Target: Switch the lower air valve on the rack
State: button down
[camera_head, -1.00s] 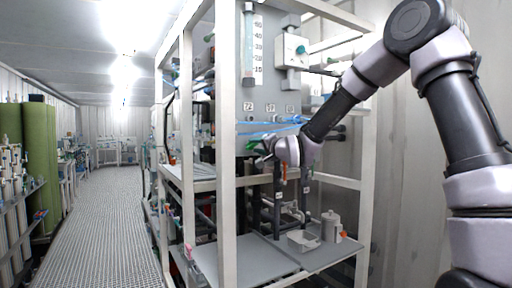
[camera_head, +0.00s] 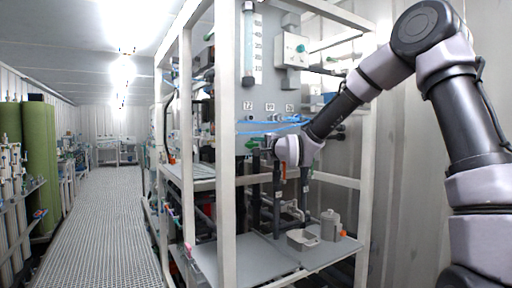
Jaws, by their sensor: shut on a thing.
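The white rack (camera_head: 226,150) stands in the middle, with a grey panel and pipes inside it. My arm reaches in from the right, and my gripper (camera_head: 262,146) is at the panel's lower edge, by a green valve handle (camera_head: 253,143). The gripper is small in view and its fingertips are partly hidden; it appears shut on the green valve handle. Dark vertical pipes (camera_head: 277,200) run down below the gripper. Which way the handle is turned is hard to tell.
A grey shelf (camera_head: 243,262) below holds an open light box (camera_head: 302,240) and a lidded container (camera_head: 330,225). Blue tubes (camera_head: 265,129) cross the panel just above my gripper. Rack posts stand close on both sides. The grated aisle (camera_head: 107,225) at left is clear.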

jog(key=c, duration=0.9)
grip_release()
jog(key=shift+o, duration=0.2)
jog(key=shift+d, duration=0.1)
jog(key=v, duration=1)
jog(key=shift+s+d, duration=0.25)
jog(key=shift+s, duration=0.1)
